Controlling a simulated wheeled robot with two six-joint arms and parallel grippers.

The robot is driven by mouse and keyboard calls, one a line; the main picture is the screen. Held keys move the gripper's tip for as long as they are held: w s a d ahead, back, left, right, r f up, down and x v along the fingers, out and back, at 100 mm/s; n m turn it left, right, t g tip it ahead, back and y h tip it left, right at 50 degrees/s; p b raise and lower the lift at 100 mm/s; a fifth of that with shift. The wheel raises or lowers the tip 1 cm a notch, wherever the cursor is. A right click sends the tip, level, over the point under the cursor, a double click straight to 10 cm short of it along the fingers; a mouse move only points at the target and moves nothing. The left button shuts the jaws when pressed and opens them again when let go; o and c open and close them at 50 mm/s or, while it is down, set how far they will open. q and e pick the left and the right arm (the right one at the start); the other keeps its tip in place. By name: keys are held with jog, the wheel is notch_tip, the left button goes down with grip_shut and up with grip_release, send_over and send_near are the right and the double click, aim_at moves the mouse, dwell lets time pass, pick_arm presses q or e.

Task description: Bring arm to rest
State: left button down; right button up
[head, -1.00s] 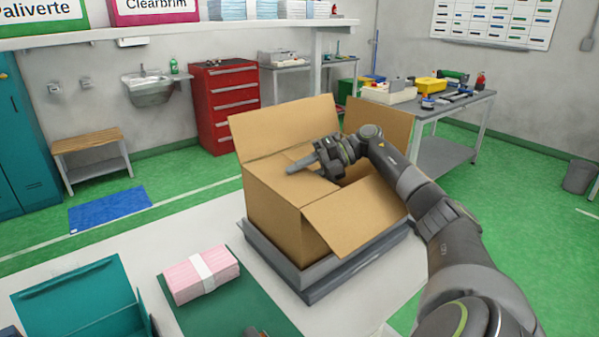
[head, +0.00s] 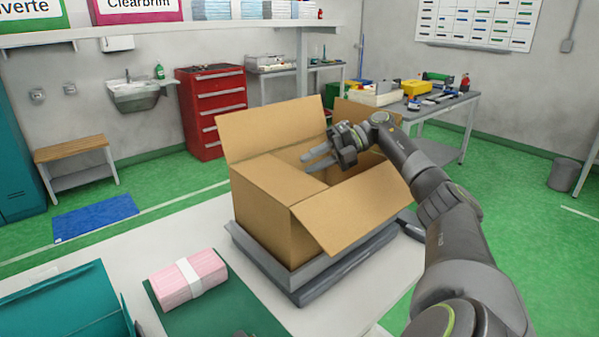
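My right arm reaches in from the lower right. Its gripper (head: 316,158) is over the open cardboard box (head: 262,208), near the box's rim and between its raised flaps. The two fingers point left and show a gap between them, with nothing seen in it. The box stands on a grey platform (head: 262,262) on the table. Its inside is partly hidden by the front flap and my gripper. My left gripper is not seen; a small dark piece at the bottom edge is too cut off to identify.
A pink banded bundle (head: 172,286) lies on a green mat (head: 235,312) left of the box. A teal open container (head: 75,305) is at the lower left. A shelf (head: 150,30) spans the back above the table.

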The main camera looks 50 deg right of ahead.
jog(key=shift+s+d+r, duration=0.1)
jog(key=shift+d+r, duration=0.05)
jog(key=shift+d, duration=0.05)
dwell(0.3)
